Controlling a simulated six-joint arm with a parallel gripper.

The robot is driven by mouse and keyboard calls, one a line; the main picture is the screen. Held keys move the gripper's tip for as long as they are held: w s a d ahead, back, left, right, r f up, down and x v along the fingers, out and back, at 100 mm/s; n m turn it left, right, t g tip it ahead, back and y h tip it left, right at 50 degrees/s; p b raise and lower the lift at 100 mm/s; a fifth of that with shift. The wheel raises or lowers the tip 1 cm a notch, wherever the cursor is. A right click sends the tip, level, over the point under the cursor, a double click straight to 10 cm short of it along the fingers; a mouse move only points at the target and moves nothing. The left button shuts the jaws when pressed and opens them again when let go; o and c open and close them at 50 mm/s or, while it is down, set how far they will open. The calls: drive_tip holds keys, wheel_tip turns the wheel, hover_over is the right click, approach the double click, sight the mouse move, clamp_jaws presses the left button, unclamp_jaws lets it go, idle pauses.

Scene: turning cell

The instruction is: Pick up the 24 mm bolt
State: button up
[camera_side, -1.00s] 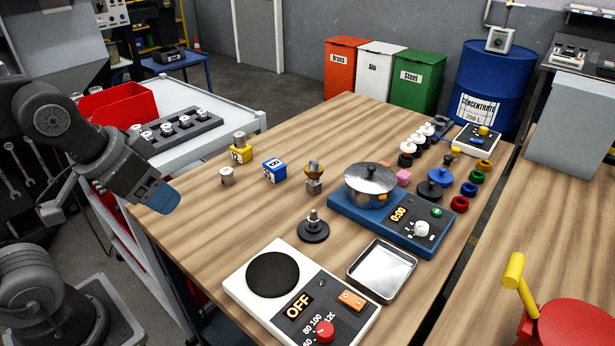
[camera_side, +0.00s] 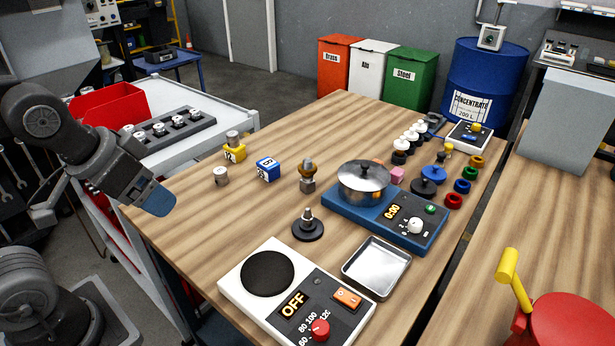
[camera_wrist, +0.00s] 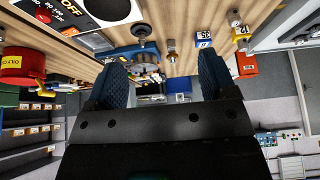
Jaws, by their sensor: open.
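No bolt is clearly marked as 24 mm. A metal, bolt-like piece (camera_side: 233,138) stands on a yellow block (camera_side: 234,154) at the table's far left. A short silver cylinder (camera_side: 221,176) stands in front of it. A blue marked block (camera_side: 268,169) is to their right. A brass-topped piece on a grey base (camera_side: 307,174) stands farther right. The yellow block (camera_wrist: 241,32) and blue block (camera_wrist: 203,38) also show in the wrist view, their labels hard to read. My gripper (camera_side: 158,198) is open and empty above the table's left edge; its blue fingers are apart in the wrist view (camera_wrist: 161,62).
A hot plate (camera_side: 235,282), a metal tray (camera_side: 376,268) and a blue base unit (camera_side: 350,210) with a lidded pot (camera_side: 363,181) occupy the front and right. A black-based post (camera_side: 307,226) stands mid-table. A cart with a grey rack (camera_side: 170,136) adjoins the left. The left front is clear.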

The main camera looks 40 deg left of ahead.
drive_tip(key=shift+r, duration=0.1)
drive_tip(key=w+r+n, duration=0.2)
drive_tip(key=w+r, duration=0.1)
drive_tip(key=w, duration=0.6)
drive_tip(key=n+g+y, duration=0.2)
drive_tip(key=n, duration=0.2)
hover_over(307, 160)
drive_tip(key=s+d, duration=0.3)
drive_tip(key=s, duration=0.1)
wheel_tip(307, 160, down, 8)
drive_tip(key=x, duration=0.7)
drive_tip(key=shift+w+a+f, duration=0.15)
drive_tip(key=shift+w, duration=0.2)
drive_tip(key=shift+a+x, duration=0.2)
drive_tip(key=shift+x, duration=1.2)
drive_tip(key=shift+a+x, duration=0.2)
drive_tip(key=shift+x, duration=1.25)
drive_tip(key=shift+c, duration=0.4)
